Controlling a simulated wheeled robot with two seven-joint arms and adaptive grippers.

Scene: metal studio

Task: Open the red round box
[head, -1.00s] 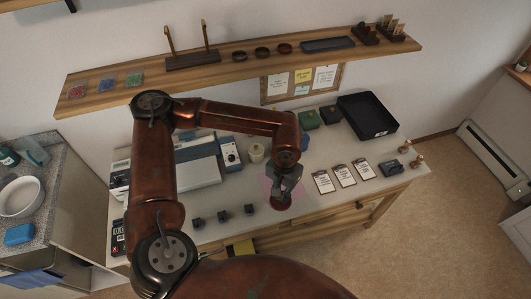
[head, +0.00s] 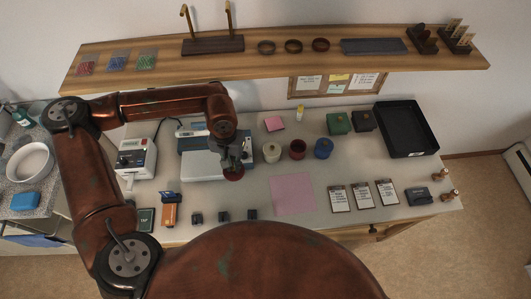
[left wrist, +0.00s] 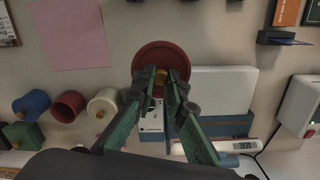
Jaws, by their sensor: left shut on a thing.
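The red round box (head: 297,149) stands on the table between a white round box (head: 271,152) and a blue round box (head: 323,148). Its top looks open; it also shows in the left wrist view (left wrist: 68,106). My left gripper (head: 233,163) is shut on the gold knob (left wrist: 161,77) of the red lid (left wrist: 160,60). It holds the lid, also seen in the head view (head: 234,174), to the left of the box, in front of the blue-and-white device. The lid is apart from the box. My right gripper is not in view.
A pink square (head: 293,194) lies bare on the table. Several small dark blocks (head: 224,216) stand near the front edge. Clipboards (head: 362,194) and a black tray (head: 406,129) are at right. A blue-and-white device (head: 205,166) stands behind the lid. A wooden shelf (head: 275,58) runs above the table.

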